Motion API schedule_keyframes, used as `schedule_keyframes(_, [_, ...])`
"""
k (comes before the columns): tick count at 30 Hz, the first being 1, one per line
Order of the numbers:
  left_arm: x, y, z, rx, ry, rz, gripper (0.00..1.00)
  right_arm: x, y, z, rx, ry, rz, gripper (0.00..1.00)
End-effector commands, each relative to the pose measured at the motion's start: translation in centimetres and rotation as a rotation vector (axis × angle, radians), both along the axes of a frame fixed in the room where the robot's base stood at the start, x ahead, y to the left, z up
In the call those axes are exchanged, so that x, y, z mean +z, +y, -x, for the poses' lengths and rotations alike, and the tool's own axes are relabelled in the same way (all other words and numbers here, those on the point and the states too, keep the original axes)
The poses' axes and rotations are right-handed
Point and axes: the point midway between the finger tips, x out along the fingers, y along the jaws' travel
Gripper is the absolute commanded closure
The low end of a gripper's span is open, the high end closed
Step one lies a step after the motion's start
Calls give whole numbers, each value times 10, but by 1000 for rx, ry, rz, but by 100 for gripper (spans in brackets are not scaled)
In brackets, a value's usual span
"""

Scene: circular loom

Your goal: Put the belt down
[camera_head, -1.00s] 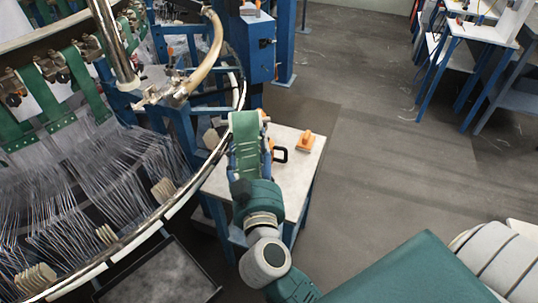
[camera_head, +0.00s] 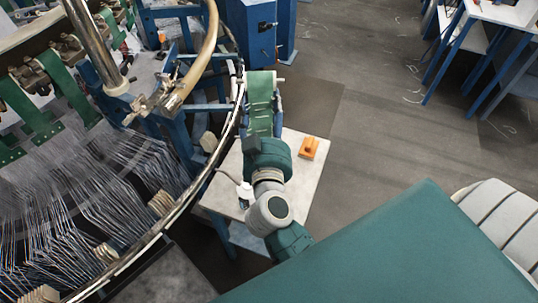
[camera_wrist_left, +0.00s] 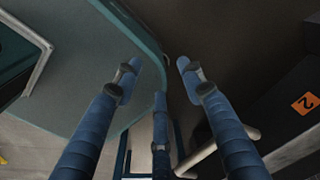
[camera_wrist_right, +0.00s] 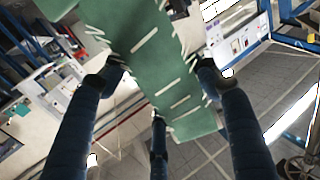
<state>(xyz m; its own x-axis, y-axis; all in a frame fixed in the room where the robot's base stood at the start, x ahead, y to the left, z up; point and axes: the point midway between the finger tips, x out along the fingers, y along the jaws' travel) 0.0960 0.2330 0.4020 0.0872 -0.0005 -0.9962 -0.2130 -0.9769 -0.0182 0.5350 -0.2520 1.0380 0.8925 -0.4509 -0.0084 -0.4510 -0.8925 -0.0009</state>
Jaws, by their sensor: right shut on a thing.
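The green belt (camera_head: 261,90), with white stitch marks, is in the right gripper (camera_head: 262,112), above the far end of a small white-topped table (camera_head: 304,177). In the right wrist view the belt (camera_wrist_right: 150,45) spans between the fingers of the right gripper (camera_wrist_right: 160,85), which are shut on its edges. The belt's lower end in that view hangs free past the fingers. My left gripper (camera_wrist_left: 157,75) shows only in the left wrist view; its fingers are apart with nothing between them.
An orange tool (camera_head: 309,148) lies on the small table, and a white object (camera_head: 244,191) stands at its left edge. The circular loom's rim (camera_head: 190,190) curves close on the left. A blue cabinet (camera_head: 252,35) stands behind. Floor to the right is open.

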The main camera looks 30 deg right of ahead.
Motion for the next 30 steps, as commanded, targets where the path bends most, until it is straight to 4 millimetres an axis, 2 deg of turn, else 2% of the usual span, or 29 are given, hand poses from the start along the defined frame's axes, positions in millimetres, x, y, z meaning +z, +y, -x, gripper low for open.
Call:
schedule_keyframes(15, [-57, 1, 4, 0, 4, -1, 60, -129, 1, 1, 2, 3, 5, 97])
schedule_keyframes(18, [-62, 1, 3, 0, 3, -1, 60, -145, 0, 1, 0, 2, 4, 97])
schedule_keyframes(23, [-65, 1, 3, -1, 4, -1, 60, -156, 1, 1, 1, 0, 1, 97])
schedule_keyframes(30, [-78, 1, 3, -1, 4, -1, 60, -191, 1, 1, 1, 1, 4, 97])
